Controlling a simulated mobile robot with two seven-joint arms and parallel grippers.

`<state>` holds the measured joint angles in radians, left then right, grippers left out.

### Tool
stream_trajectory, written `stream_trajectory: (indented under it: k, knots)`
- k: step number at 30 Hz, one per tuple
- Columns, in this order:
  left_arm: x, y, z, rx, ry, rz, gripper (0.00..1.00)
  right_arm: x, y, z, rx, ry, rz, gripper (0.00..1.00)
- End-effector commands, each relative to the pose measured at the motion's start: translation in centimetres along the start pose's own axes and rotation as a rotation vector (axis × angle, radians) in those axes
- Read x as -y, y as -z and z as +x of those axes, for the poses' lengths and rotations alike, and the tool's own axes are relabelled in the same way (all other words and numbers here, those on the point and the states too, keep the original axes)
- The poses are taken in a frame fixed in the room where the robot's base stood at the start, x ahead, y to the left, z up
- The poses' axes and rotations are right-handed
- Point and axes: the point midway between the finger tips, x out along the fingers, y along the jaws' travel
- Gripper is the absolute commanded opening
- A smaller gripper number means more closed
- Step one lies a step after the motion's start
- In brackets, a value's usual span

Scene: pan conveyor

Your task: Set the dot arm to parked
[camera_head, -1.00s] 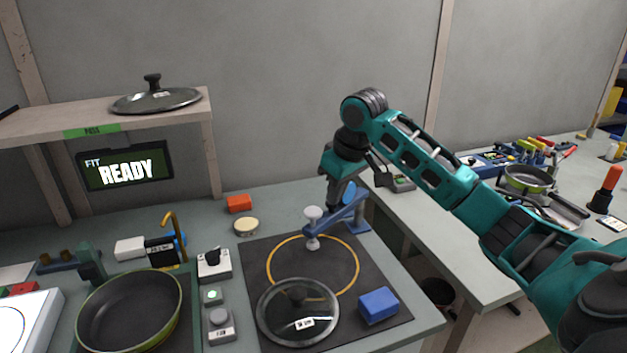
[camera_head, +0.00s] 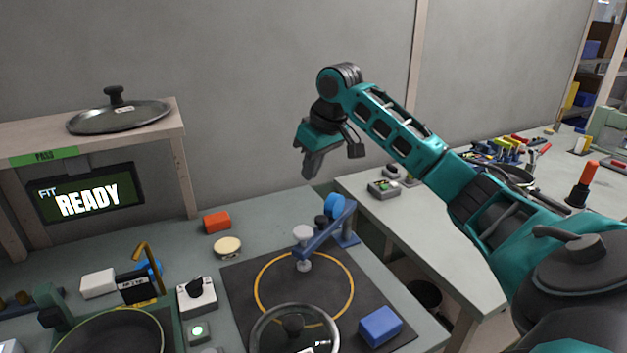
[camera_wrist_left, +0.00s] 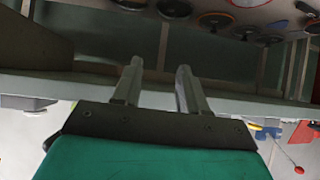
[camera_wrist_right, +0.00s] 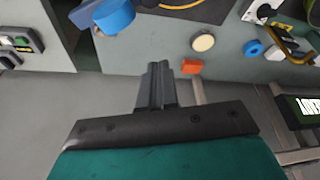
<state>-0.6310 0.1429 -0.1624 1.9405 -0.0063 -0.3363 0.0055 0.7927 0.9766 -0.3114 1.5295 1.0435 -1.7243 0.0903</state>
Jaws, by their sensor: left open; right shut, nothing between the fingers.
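The dot arm (camera_head: 326,233) is a blue bar on a post at the back right of a dark mat (camera_head: 240,285). Its white-topped dotter end (camera_head: 303,234) stands over the back part of the mat's yellow ring. A blue knob (camera_head: 334,204) sits by the post; a blue rounded part also shows in the right wrist view (camera_wrist_right: 115,14). My right gripper (camera_head: 309,174) is shut and empty, above and behind the dot arm, apart from it. My left gripper (camera_wrist_left: 157,72) is outside the head view; its wrist view shows two separated, empty fingers.
A glass lid (camera_head: 265,335) lies on the mat's front part, with a blue block (camera_head: 380,326) to its right. An orange block (camera_head: 216,221) and a cream disc (camera_head: 227,247) lie behind the mat. A screen (camera_head: 87,197) reads READY. A gap separates the right-hand table (camera_head: 430,225).

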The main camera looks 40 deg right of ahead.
Motion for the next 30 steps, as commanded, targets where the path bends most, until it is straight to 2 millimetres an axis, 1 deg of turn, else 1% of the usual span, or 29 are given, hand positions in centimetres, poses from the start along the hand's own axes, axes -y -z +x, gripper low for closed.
stream_trajectory:
  k: [1, 12, 13, 15, 21, 30]
  knots:
    - [0.0, 0.0, 0.0, 0.000, 0.000, 0.000, 0.43, 0.0, -0.1, 1.0, 0.004, 0.001, 0.000, 0.00]
    - [0.0, 0.0, 0.2, -0.003, 0.000, 0.001, 0.43, 0.1, -0.1, 9.1, 0.004, 0.002, 0.002, 0.00]
    - [0.0, 0.1, 0.1, -0.003, 0.000, 0.001, 0.43, -0.1, -0.7, 8.6, 0.002, -0.002, 0.000, 0.00]
    - [0.0, 0.2, 0.2, -0.005, 0.000, 0.001, 0.43, -0.1, -1.7, 8.4, 0.004, -0.003, -0.003, 0.00]
    - [0.1, 0.6, 0.3, -0.012, 0.001, 0.002, 0.43, 0.0, -3.4, 8.0, 0.002, -0.001, -0.001, 0.00]
    - [0.1, 0.6, 0.2, -0.012, 0.001, 0.002, 0.43, 0.0, -4.0, 7.8, 0.000, 0.000, 0.000, 0.00]
